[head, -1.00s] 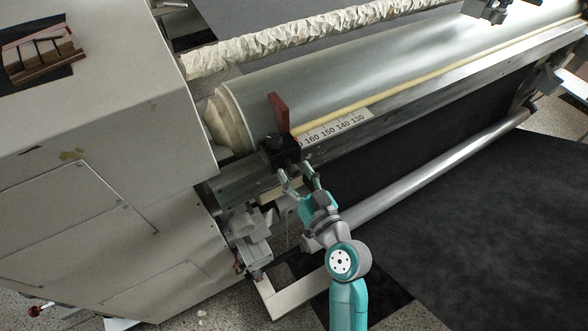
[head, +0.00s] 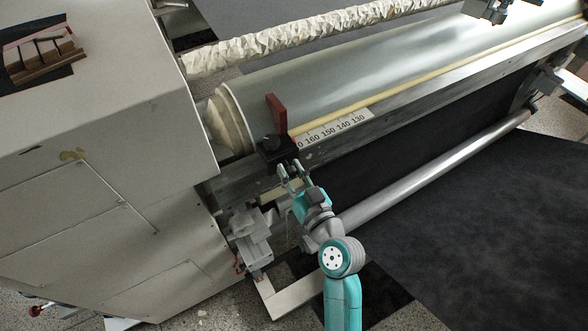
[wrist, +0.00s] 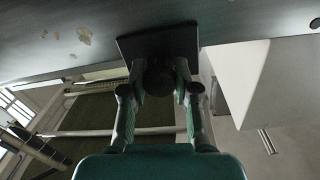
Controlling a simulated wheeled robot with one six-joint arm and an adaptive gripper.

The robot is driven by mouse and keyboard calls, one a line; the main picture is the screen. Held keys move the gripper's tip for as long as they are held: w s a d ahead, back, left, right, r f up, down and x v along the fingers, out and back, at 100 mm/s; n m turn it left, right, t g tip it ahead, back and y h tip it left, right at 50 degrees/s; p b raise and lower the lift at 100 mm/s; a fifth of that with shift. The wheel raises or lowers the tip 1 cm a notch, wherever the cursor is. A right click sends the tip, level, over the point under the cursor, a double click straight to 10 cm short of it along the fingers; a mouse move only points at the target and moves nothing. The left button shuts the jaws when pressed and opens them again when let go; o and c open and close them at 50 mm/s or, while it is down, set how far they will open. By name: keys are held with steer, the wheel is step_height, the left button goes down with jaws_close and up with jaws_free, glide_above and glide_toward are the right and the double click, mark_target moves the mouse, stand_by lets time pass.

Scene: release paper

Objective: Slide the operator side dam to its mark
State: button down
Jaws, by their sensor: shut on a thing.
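The operator side dam is a dark red upright plate (head: 277,110) on a black block (head: 276,150). It stands at the left end of the roller, beside the higher-number end of the printed scale (head: 335,128), where 160 to 130 can be read. My gripper (head: 289,172) is at the block's front side. In the wrist view its two fingers (wrist: 159,72) are around a dark round knob (wrist: 158,80) on the block's dark underside (wrist: 158,45), closed on it. The contact faces are hard to see. No separate target mark can be made out.
A pale machine housing (head: 100,120) stands close on the left. The rail (head: 420,100) runs clear to the upper right of the dam. A silver roller (head: 430,172) lies below it, and grey brackets (head: 250,235) sit left of my arm.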

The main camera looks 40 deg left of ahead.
mark_target(269, 168)
steer(key=s, duration=0.1)
steer(key=s+a, duration=0.1)
steer(key=s, duration=0.2)
steer(key=shift+a, duration=0.35)
steer(key=c, duration=0.8)
jaws_free()
steer(key=shift+c, duration=0.2)
steer(key=v, duration=1.2)
